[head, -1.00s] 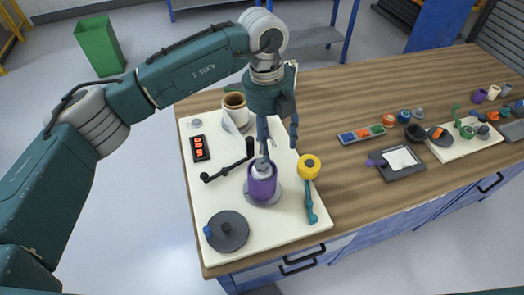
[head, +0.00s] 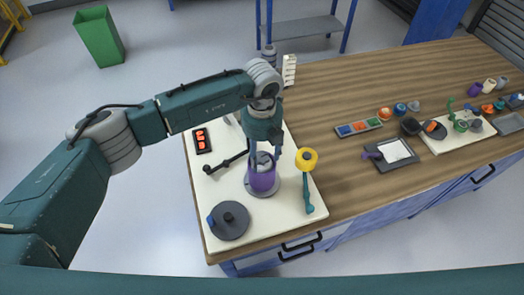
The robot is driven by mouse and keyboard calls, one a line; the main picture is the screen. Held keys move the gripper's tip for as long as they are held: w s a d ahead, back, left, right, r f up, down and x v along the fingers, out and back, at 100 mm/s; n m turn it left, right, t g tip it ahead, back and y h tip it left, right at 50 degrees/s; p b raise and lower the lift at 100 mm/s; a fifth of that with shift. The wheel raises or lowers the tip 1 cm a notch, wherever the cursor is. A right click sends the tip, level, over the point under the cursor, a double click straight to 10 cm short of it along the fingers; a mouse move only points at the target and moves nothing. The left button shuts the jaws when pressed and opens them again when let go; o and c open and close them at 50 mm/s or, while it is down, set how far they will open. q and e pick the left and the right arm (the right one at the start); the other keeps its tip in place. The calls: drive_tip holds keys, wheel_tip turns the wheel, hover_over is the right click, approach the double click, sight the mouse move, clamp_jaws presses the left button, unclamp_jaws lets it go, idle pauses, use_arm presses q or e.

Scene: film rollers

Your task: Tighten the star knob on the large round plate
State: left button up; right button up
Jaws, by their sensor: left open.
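A large dark grey round plate (head: 229,222) lies at the front left of the cream board (head: 293,213). It has a small dark knob (head: 228,216) at its middle and a small blue knob (head: 210,219) at its left edge. I cannot tell which is the star knob. A purple cylinder (head: 262,182) with a pale top stands on a grey round base (head: 288,190). My left gripper (head: 264,158) is open, pointing down over the cylinder, behind the plate. Its fingers partly cover the cylinder's top; contact is unclear. My right gripper is out of view.
A yellow roller (head: 306,159) on a teal handle (head: 308,195) stands right of the cylinder. A black crank (head: 225,163) and a red-digit display (head: 202,141) lie to the left. A grey tray (head: 391,154) and small parts sit farther right. The wood between is clear.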

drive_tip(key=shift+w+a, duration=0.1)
